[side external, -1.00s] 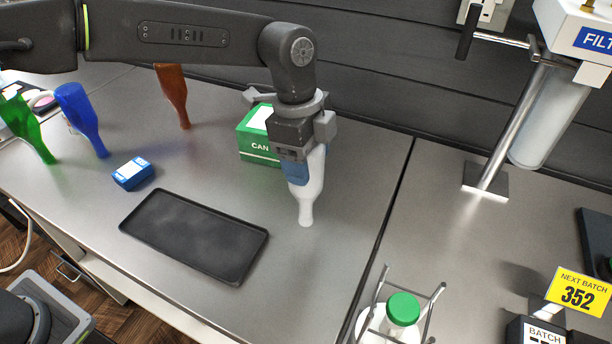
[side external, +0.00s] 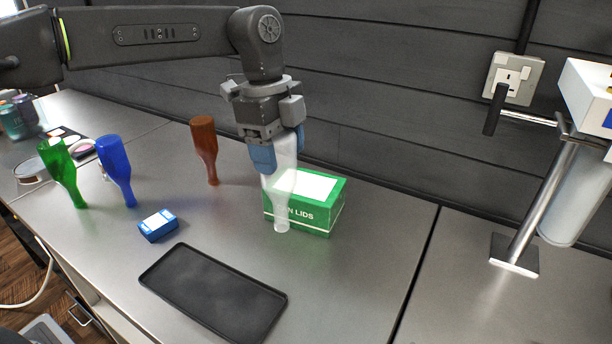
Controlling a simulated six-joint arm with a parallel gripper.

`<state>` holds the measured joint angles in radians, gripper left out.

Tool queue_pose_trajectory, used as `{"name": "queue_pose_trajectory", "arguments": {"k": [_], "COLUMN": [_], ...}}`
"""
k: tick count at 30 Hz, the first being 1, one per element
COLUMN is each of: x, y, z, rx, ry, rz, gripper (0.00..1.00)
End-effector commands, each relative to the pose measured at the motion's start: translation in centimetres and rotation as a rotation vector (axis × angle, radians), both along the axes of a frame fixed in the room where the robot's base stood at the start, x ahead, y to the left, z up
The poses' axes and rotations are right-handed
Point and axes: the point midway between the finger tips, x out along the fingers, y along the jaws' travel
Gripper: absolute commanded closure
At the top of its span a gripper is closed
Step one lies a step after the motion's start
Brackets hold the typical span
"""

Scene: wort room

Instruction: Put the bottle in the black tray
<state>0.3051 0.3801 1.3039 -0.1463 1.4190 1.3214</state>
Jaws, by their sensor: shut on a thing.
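A clear, whitish bottle (side external: 280,206) hangs neck down in my gripper (side external: 276,154). The blue-padded fingers are shut on its wide end. The neck tip shows behind the tray's far right corner in the picture; its exact height above the table is hard to tell. The black tray (side external: 215,293) lies flat and empty on the grey table, below and to the left of the bottle in the side view. Its near end is cut off by the picture's bottom edge.
A green lid box (side external: 322,212) stands right behind the bottle. A brown bottle (side external: 205,150), a blue bottle (side external: 117,170) and a green bottle (side external: 63,172) stand neck down at left. A small blue box (side external: 158,225) lies near the tray.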

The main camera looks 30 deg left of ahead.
Motion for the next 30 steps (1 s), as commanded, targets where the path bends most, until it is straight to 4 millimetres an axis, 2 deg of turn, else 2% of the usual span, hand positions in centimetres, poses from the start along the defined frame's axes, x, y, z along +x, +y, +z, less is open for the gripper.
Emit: {"name": "queue_pose_trajectory", "arguments": {"k": [8, 11, 13, 18, 21, 25, 30], "x": [0.0, -0.6, -1.6, -5.7, -8.5, -11.6, -14.0], "y": [2.0, 3.9, 6.1, 12.4, 15.3, 17.8, 19.2], "z": [1.1, 1.6, 2.0, 2.8, 2.7, 2.3, 1.7], "rx": [-0.001, 0.0, 0.001, 0.003, 0.003, 0.002, 0.0], "ry": [-0.003, -0.003, -0.004, -0.005, -0.004, -0.003, -0.001], "rz": [0.001, 0.009, 0.015, 0.028, 0.035, 0.038, 0.038], "gripper": [0.83, 0.83, 0.83, 0.83, 0.83, 0.83, 0.83]}}
